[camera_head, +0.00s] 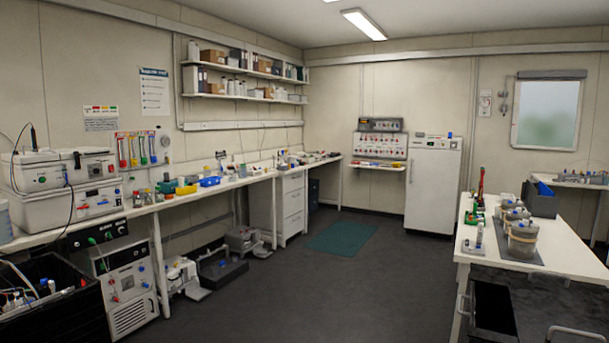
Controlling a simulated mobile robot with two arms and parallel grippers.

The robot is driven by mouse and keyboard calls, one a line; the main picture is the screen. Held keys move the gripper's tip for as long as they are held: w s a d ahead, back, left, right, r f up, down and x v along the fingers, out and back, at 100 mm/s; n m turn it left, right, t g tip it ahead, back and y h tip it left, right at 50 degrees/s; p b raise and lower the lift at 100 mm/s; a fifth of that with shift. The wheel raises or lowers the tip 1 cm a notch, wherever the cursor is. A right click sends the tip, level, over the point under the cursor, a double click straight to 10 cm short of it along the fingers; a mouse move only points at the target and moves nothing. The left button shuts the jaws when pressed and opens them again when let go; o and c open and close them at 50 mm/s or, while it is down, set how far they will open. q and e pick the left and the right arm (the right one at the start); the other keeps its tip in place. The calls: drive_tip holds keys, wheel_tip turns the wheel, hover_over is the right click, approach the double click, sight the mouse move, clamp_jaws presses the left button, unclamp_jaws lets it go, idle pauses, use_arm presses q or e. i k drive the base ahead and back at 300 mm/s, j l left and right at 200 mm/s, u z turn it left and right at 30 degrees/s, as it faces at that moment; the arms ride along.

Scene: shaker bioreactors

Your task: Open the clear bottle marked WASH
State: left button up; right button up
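I cannot make out a clear bottle marked WASH in the head view; any labels on the small items are too small to read. Small bottles and containers stand on the long left bench (150,206). A few vessels (522,238) with dark contents stand on the white table (497,262) at the right. A small upright item (479,238) stands near that table's front left corner; I cannot tell what it is. Neither of my grippers is in view.
A black crate (60,318) full of items is at the lower left. A dark cart (492,308) is at the lower right. Equipment (185,277) sits on the floor under the bench. The middle floor is clear, with a green mat (341,237) farther back.

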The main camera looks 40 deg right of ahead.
sight(231, 173)
drive_tip(key=z, duration=0.9)
drive_tip(key=i+l+z, duration=0.1)
drive_tip(key=i+z, duration=0.35)
drive_tip(key=i, duration=4.3)
drive_tip(key=i+u, duration=0.1)
drive_tip(key=i, duration=0.5)
drive_tip(key=i+l+u, duration=0.1)
drive_tip(key=i, duration=0.5)
drive_tip(key=i+l, duration=0.15)
drive_tip(key=i, duration=0.45)
drive_tip(key=i+l+u, duration=0.1)
drive_tip(key=i+u, duration=0.3)
drive_tip(key=i+l+u, duration=0.15)
drive_tip(key=u, duration=0.3)
drive_tip(key=i+l+u, duration=0.65)
drive_tip(key=u, duration=0.2)
drive_tip(key=i+l+u, duration=0.1)
drive_tip(key=l+u, duration=0.3)
drive_tip(key=i+l, duration=0.05)
drive_tip(key=l, duration=0.05)
